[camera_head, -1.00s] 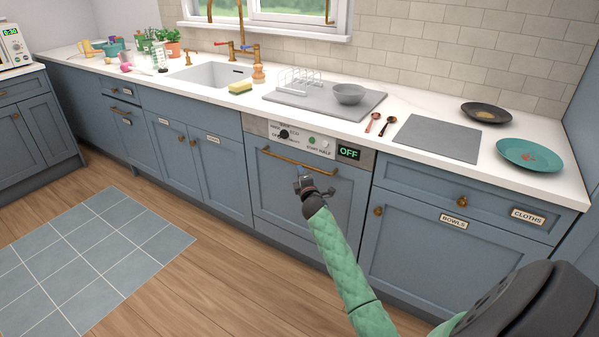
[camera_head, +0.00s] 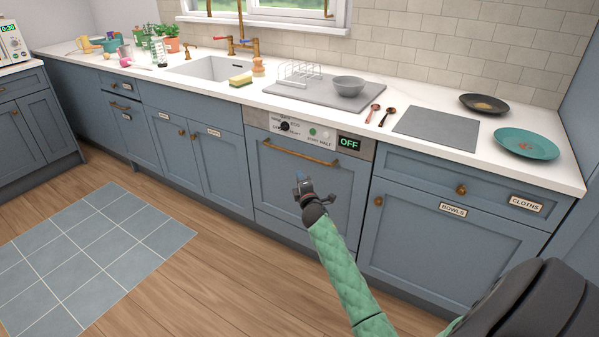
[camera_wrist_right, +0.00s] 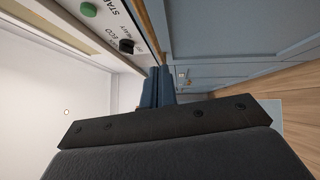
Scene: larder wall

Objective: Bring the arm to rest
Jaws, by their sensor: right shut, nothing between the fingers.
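My right arm, in a green quilted sleeve, reaches in from the lower right of the head view. My right gripper (camera_head: 302,183) is shut and empty, in front of the closed dishwasher door (camera_head: 285,190) and below its brass handle (camera_head: 300,152). In the right wrist view the dark fingers (camera_wrist_right: 158,87) are together, with the dishwasher's control panel (camera_wrist_right: 115,25) beyond them. I cannot tell whether the fingertips touch the door. My left gripper is not in view.
The dishwasher display (camera_head: 349,143) reads OFF. The counter above holds a sink (camera_head: 212,70), a grey bowl (camera_head: 348,86), two spoons, a dark plate (camera_head: 484,103) and a teal plate (camera_head: 526,143). The wooden floor (camera_head: 200,270) is clear beside a blue mat (camera_head: 90,250).

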